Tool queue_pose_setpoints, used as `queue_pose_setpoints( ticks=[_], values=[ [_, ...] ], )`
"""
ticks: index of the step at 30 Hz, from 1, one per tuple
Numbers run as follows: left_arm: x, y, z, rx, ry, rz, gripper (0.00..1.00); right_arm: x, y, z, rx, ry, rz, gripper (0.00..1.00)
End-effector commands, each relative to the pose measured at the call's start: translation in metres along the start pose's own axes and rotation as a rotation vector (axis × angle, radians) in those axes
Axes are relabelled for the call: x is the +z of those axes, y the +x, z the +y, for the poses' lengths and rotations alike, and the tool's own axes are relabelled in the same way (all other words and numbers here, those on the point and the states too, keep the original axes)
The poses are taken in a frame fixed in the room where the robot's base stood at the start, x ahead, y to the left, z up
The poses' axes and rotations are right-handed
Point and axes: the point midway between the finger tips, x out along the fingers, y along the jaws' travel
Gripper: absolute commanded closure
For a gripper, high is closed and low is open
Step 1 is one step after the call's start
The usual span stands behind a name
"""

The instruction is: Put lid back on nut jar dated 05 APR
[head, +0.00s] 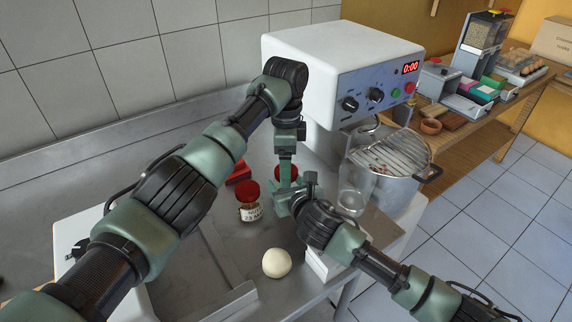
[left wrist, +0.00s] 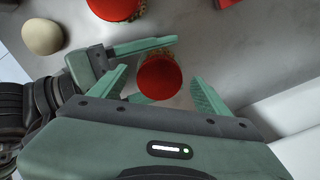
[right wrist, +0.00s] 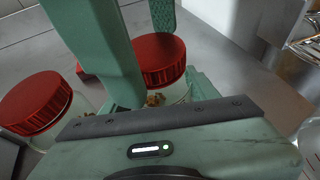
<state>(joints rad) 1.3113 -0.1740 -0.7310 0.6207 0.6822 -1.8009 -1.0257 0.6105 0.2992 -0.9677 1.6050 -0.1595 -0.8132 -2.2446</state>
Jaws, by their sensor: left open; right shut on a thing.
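A jar (right wrist: 183,90) with nuts in it stands upright, with a red lid (left wrist: 160,77) at its top. The lid looks level on the jar; I cannot tell how firmly it sits. My right gripper (head: 285,200) is shut around the jar's body from the side. My left gripper (head: 286,177) points down from above, open, with one finger on each side of the lid. A second nut jar (head: 251,213) with its own red lid (right wrist: 36,102) stands beside it to the left. Its label is too small to read surely. The held jar's date is hidden.
A pale dough ball (head: 276,262) lies on the steel worktop near the front. A red object (head: 239,172) lies behind the jars. A white machine (head: 335,60) with a covered metal bowl (head: 385,188) stands at the right, a clear container (head: 355,185) in front.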

Motion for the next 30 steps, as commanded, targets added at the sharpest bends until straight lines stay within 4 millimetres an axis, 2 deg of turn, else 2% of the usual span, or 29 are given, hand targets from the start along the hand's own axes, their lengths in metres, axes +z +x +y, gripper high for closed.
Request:
queue_pose_setpoints(
  ticks=[5, 12, 18, 24, 30],
  values=[
    [-0.001, -0.022, -0.001, -0.003, 0.000, 0.001, 0.23, -0.001, 0.000, 0.000, -0.001, 0.000, 0.001, 1.00],
    [-0.001, -0.074, -0.001, -0.004, 0.001, 0.001, 0.23, -0.001, 0.000, 0.000, -0.001, 0.000, 0.001, 1.00],
    [0.000, -0.106, -0.001, -0.002, 0.000, 0.000, 0.23, -0.001, 0.000, 0.000, -0.001, 0.000, 0.001, 1.00],
    [0.000, -0.119, 0.000, -0.001, 0.001, 0.001, 0.23, -0.001, 0.000, 0.000, -0.001, 0.000, 0.001, 1.00],
    [0.000, -0.119, 0.000, 0.000, 0.001, 0.000, 0.23, -0.001, 0.000, 0.000, -0.001, 0.000, 0.001, 1.00]
  ],
)
